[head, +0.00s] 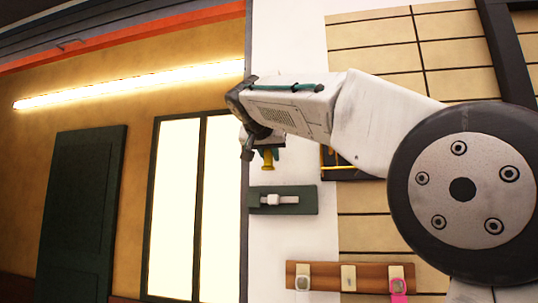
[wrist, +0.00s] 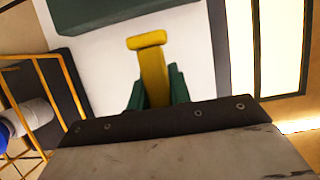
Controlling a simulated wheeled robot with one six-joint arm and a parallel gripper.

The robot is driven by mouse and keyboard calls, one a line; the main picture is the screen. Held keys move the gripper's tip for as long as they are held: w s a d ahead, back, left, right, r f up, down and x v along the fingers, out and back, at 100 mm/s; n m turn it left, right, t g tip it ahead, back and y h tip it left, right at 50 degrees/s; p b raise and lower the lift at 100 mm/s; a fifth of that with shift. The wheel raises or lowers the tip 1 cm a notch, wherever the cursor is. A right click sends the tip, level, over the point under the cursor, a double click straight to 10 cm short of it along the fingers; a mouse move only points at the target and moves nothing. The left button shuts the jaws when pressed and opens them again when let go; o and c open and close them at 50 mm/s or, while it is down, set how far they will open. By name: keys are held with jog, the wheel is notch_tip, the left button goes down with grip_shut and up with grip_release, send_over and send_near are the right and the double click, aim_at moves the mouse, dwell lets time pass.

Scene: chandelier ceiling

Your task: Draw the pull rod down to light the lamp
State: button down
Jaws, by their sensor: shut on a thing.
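The pull rod is a yellow bar with a wider end (wrist: 150,62); in the head view a short yellow piece of it (head: 268,160) shows below my wrist. My gripper (wrist: 152,92) has green fingers, closed around the yellow bar, whose wide end sticks out beyond them. In the head view my gripper (head: 267,151) is partly hidden by my own arm. The upper part of the rod is hidden. I cannot tell which light is the lamp; a bright strip light (head: 130,84) glows on the left wall.
A dark green board with a pale latch (head: 261,209) is on the white wall below my gripper. Lower is a wooden hook rail (head: 325,272). A yellow wire rack (wrist: 68,75) holding a white and blue item is close beside. Bright window panes (head: 175,200) are left.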

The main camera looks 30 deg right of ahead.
jog(key=shift+f, duration=0.85)
jog(key=shift+r, duration=0.85)
jog(key=c, duration=0.6)
grip_release()
jog(key=shift+v, duration=3.8)
